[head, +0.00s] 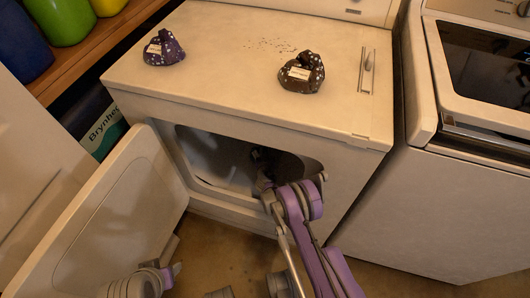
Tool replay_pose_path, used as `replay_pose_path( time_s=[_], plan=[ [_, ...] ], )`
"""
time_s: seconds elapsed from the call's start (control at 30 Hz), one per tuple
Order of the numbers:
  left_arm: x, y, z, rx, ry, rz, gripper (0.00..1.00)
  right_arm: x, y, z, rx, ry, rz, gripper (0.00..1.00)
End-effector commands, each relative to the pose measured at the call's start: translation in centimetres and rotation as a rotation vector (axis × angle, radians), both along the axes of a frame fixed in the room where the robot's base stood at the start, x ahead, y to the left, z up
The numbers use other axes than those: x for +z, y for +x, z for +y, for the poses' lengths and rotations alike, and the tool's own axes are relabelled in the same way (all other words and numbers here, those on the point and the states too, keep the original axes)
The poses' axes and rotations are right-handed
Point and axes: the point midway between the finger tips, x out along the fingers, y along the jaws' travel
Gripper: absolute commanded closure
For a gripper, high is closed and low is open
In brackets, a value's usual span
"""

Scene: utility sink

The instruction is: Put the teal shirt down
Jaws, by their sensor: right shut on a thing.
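My right gripper (266,180) reaches in through the open door of the white dryer (215,112). Its jaws are shut, and its fingertips are mostly lost in the dark opening. A dark, small shape (262,156) shows just beyond it inside the drum. It may be the teal shirt in my jaws, but its colour and outline are too dark to tell. No clearly teal cloth shows elsewhere. At the bottom left, part of my left arm (143,284) shows low beside the open door; its jaws cannot be made out.
The dryer door (110,215) hangs open to the left. On the dryer top sit a purple spotted bundle (165,50) and a dark spotted bundle (302,73), both with pale labels. A second white machine (460,200) stands right. A wooden shelf (100,45) holds coloured containers.

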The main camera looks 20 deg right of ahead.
Motion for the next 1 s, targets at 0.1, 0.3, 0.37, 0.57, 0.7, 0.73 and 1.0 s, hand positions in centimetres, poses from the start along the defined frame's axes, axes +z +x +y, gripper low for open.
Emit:
replay_pose_path(
  time_s=[0.1, 0.3, 0.37, 0.57, 0.7, 0.73, 1.0],
  plan=[
    [0.1, 0.0, 0.0, 0.0, 0.0, 0.0, 0.5, 0.1, 0.0, 0.0, 0.0, 0.0, 0.0, 1.0],
    [-0.3, 0.0, 0.0, 0.0, 0.0, 0.001, 0.5, -0.3, 0.0, 0.0, 0.0, 0.0, 0.0, 1.0],
    [-0.1, 0.0, 0.0, 0.0, 0.0, 0.0, 0.5, -0.2, 0.0, 0.0, 0.0, 0.0, 0.0, 0.6],
    [-0.1, 0.0, 0.0, 0.0, 0.0, 0.0, 0.5, -0.1, 0.0, 0.0, 0.0, 0.0, 0.0, 0.4],
    [-0.1, 0.0, 0.0, 0.0, 0.0, 0.0, 0.5, -0.1, 0.0, 0.0, 0.0, 0.001, 0.0, 0.4],
    [-0.1, 0.0, 0.0, 0.0, 0.0, 0.0, 0.5, -0.1, 0.0, 0.0, 0.0, 0.001, 0.0, 0.4],
    [1.0, -0.1, 0.0, 0.0, 0.0, -0.003, 0.5, 1.4, -2.3, 0.8, 0.001, 0.001, 0.0, 0.4]
  ],
)
